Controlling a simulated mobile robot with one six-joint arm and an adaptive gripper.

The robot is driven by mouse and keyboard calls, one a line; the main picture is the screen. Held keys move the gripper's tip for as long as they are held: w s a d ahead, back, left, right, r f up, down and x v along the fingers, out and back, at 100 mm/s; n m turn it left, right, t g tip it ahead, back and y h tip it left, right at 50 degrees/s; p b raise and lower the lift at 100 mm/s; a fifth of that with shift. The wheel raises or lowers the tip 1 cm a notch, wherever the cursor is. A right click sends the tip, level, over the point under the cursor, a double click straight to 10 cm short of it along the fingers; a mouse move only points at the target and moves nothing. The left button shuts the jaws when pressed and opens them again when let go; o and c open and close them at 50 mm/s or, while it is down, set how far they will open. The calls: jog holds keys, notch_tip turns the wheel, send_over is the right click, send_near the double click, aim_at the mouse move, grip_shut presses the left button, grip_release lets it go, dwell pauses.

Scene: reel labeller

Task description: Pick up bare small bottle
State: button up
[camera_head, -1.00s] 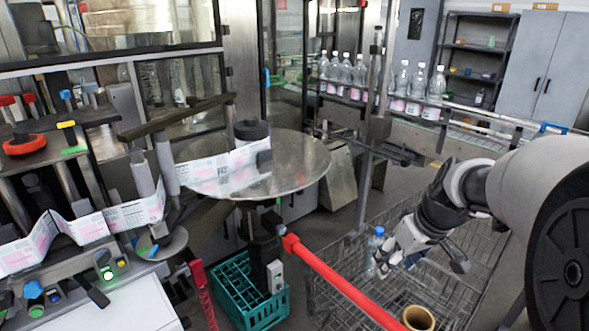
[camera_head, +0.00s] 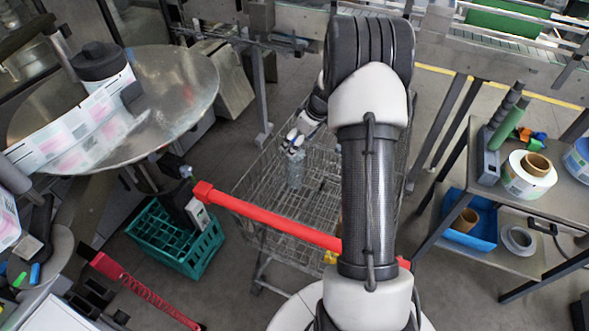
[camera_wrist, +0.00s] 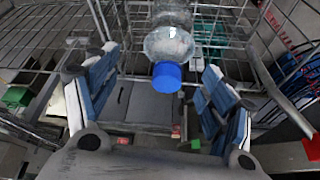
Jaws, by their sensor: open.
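A clear small bottle with a blue cap and no visible label stands in the wire cart (camera_head: 250,190); its body (camera_head: 296,168) shows in the head view below my gripper (camera_head: 292,138). In the wrist view the bottle (camera_wrist: 168,45) is at the top centre, its blue cap towards me. My gripper (camera_wrist: 158,72) is open there, with one blue-and-white finger on each side of the bottle. Gaps show on both sides, so the fingers do not appear to touch it. The bottle's base is cut off in the wrist view.
The cart's wire walls surround the bottle, and its red handle (camera_head: 270,220) crosses in front. A green crate (camera_head: 175,240) stands on the floor at left. A round metal table (camera_head: 170,95) holds a label strip. At right a table (camera_head: 540,200) carries label reels and a blue bin (camera_head: 470,220).

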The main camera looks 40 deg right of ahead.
aim_at(295, 164)
jog(key=x, duration=0.4)
jog(key=b+x, duration=0.1)
jog(key=x, duration=0.1)
jog(key=s+b+x, duration=0.1)
jog(key=shift+w+a+f, duration=0.15)
jog(key=shift+a+f, duration=0.2)
jog(key=shift+f, duration=0.05)
jog(key=shift+w+f, duration=0.2)
jog(key=shift+f, duration=0.1)
jog(key=shift+c, duration=0.3)
grip_shut()
jog(key=shift+r, duration=0.1)
